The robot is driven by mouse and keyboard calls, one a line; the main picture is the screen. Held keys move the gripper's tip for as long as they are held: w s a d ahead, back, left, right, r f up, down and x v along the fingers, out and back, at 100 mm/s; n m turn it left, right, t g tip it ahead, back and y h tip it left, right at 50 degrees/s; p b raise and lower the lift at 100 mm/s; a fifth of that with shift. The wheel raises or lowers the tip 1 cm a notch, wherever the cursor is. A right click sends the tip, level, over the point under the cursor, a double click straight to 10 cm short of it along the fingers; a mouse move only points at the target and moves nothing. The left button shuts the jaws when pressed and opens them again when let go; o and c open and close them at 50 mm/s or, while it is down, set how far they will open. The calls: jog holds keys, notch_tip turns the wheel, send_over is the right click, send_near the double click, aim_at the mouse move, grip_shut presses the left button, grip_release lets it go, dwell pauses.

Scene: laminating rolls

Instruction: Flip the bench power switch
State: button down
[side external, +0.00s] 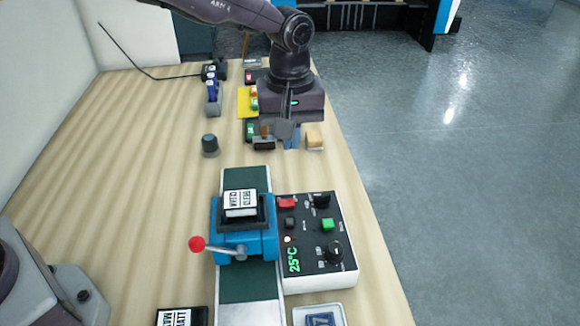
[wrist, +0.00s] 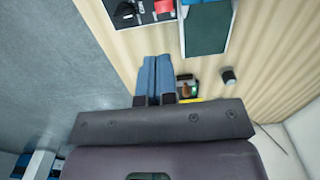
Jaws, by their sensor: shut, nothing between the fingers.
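My gripper (side external: 291,141) hangs at the far part of the bench, pointing down. Its two blue fingers (wrist: 155,72) lie side by side, shut and empty. Just left of the fingers is a small dark box with a brown upright part (side external: 264,143); it also seems to show in the wrist view (wrist: 186,89). I cannot tell whether it is the bench power switch. A control box (side external: 342,282) with red and green buttons, dark knobs and a lit 25°C display stands nearer the camera. No switch is clearly labelled as bench power.
A blue roller unit (side external: 229,244) with a red-knobbed crank (side external: 197,243) sits beside the control box. A dark knob (side external: 210,145) and a tan block (side external: 314,136) flank the gripper. Small coloured items and a yellow pad (side external: 243,101) lie behind.

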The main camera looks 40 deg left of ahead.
aim_at(290, 201)
notch_tip(290, 201, down, 13)
jog(key=shift+f, duration=0.15)
dwell(0.4)
